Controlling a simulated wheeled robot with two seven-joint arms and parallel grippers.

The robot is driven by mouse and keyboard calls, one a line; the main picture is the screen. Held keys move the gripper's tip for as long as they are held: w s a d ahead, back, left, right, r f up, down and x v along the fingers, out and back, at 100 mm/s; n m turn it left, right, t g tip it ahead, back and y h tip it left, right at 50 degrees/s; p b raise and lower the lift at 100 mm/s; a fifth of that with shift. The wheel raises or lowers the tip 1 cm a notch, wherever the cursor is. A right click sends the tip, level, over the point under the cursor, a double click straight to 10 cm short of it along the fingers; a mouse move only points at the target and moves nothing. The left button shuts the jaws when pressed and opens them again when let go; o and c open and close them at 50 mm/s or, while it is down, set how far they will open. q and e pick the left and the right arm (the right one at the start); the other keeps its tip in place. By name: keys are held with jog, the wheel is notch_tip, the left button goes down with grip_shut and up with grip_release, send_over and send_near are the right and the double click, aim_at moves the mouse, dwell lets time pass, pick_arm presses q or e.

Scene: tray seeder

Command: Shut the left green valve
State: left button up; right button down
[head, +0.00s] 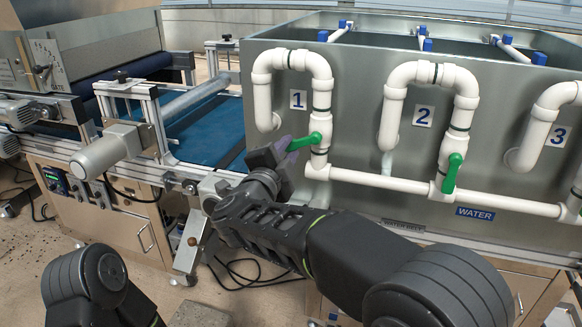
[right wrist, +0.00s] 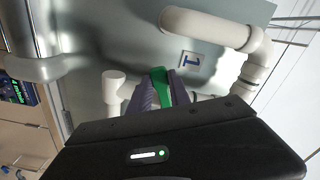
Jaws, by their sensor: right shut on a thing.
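The left green valve (head: 305,142) is a green lever on the white pipe under the label 1. In the head view the lever points left, out from the pipe and nearly level. My right gripper (head: 284,150) is shut on this lever from the left. In the right wrist view the green lever (right wrist: 160,86) shows between the two purple fingers of my right gripper (right wrist: 163,93). A second green valve (head: 452,172), under the label 2, has its lever hanging down and slightly left. My left gripper is out of view.
A white horizontal pipe (head: 385,181) runs along the front of the grey metal tank (head: 350,110). White bent pipes (head: 292,58) rise above the valves. A conveyor with a blue belt (head: 210,130) and a grey motor (head: 105,150) stand to the left.

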jog(key=shift+a+r+m+b, duration=0.1)
jog(key=shift+r+m+b, duration=0.4)
jog(key=shift+m, duration=0.35)
jog(key=shift+a+r+m+b, duration=0.15)
jog(key=shift+r+m+b, duration=0.2)
jog(key=shift+m+b, duration=0.4)
jog(key=shift+a+r+m+b, duration=0.1)
jog(key=shift+r+m+b, duration=0.35)
jog(key=shift+m, duration=0.55)
jog(key=shift+r, duration=0.1)
jog(key=c, duration=1.2)
grip_release()
jog(key=shift+w, duration=0.1)
jog(key=v, duration=0.8)
